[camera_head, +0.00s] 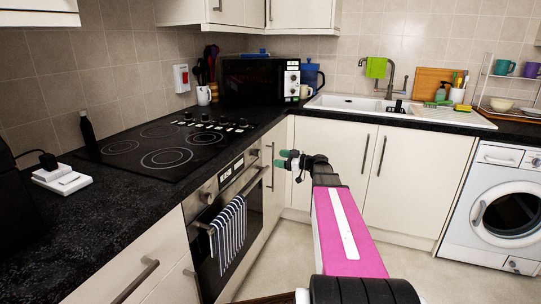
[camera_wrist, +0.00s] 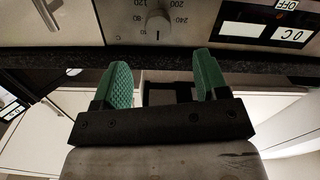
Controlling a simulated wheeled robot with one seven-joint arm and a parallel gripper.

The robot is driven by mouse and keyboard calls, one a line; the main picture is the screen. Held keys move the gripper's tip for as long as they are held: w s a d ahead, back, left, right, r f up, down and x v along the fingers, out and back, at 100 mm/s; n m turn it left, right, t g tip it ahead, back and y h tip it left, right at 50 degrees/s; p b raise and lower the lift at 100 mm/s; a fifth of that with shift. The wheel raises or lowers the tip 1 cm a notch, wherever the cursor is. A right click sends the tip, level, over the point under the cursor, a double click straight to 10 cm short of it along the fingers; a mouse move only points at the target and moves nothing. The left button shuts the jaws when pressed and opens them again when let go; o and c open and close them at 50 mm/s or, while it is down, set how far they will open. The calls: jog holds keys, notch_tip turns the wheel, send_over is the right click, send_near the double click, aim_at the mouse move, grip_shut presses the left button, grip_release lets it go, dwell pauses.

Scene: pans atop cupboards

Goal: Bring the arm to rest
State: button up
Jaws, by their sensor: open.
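My gripper (camera_head: 286,160) is in the middle of the head view, at the end of my pink arm, which reaches forward over the floor. It is in front of the white cupboard doors and to the right of the oven's front. In the wrist view my gripper (camera_wrist: 160,82) shows two green fingers standing apart with nothing between them. The oven's control panel (camera_wrist: 180,20) with a knob and display shows upside down beyond the fingertips. I see no contact between the fingers and the oven.
The oven (camera_head: 230,215) with a striped towel (camera_head: 228,234) on its handle is at the left. The black worktop (camera_head: 60,220) carries the hob (camera_head: 160,143). A microwave (camera_head: 258,82) stands in the corner, the sink (camera_head: 365,104) behind, a washing machine (camera_head: 495,210) at right. The floor (camera_head: 410,272) at right is clear.

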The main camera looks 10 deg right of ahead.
jog(key=s+a+f+m+g+h, duration=0.65)
jog(key=s+a+f, duration=0.35)
jog(key=s+f, duration=0.45)
jog(key=s+d+f+m+g+h, duration=0.1)
jog(key=s+f+m+g+h, duration=0.2)
jog(key=s+f+m+h, duration=0.4)
jog(key=s+f+h, duration=0.1)
jog(key=s, duration=0.3)
jog(key=shift+s+d+f, duration=0.15)
jog(key=shift+s+f, duration=0.1)
jog(key=shift+s, duration=0.15)
